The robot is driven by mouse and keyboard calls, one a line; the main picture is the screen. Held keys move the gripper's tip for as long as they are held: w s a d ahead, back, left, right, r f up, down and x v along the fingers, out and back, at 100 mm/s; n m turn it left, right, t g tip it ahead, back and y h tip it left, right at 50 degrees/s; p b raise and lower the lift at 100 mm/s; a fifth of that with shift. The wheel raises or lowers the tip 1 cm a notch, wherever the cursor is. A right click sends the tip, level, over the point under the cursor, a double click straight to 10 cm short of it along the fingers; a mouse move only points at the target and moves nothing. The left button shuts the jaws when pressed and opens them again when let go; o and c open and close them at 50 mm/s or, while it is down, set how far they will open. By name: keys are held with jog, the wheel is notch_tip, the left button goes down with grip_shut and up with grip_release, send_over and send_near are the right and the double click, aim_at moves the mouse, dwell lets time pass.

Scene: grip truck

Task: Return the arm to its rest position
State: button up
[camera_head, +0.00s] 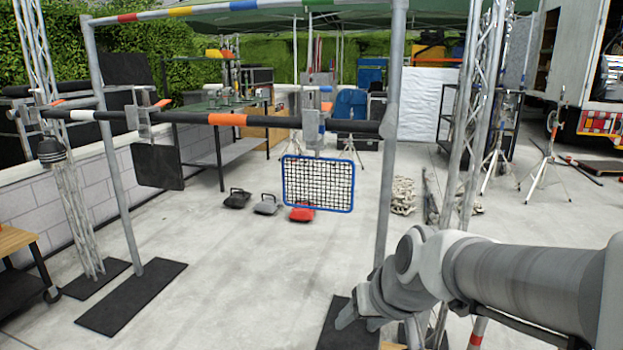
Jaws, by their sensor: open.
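My arm (520,275) reaches in from the right edge, with its wrist bent downward at the lower right. My gripper (350,318) is at the lower end of the wrist, close to the frame's right upright. Part of a grey finger shows; the gap between the fingers is hard to see, and I see nothing held there. A blue-rimmed panel with a black grid (318,184) hangs from the black horizontal bar (270,121), up and left of my gripper and apart from it.
A grey metal frame stands ahead; its right upright (392,130) is beside my arm. A truss (468,130) stands close behind. A black panel (158,166) hangs at left. Black, grey and red bags (302,213) lie on the floor. Open concrete floor (230,290) lies inside the frame.

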jog(key=s+d+r+m+h, duration=0.1)
jog(key=s+d+r, duration=0.15)
jog(key=s, duration=0.45)
jog(key=s+d+r+h, duration=0.1)
jog(key=s+d, duration=0.3)
jog(key=s, duration=0.2)
notch_tip(320, 180, up, 24)
jog(key=p, duration=2.3)
jog(key=shift+a+f, duration=0.2)
jog(key=shift+w+d, duration=0.1)
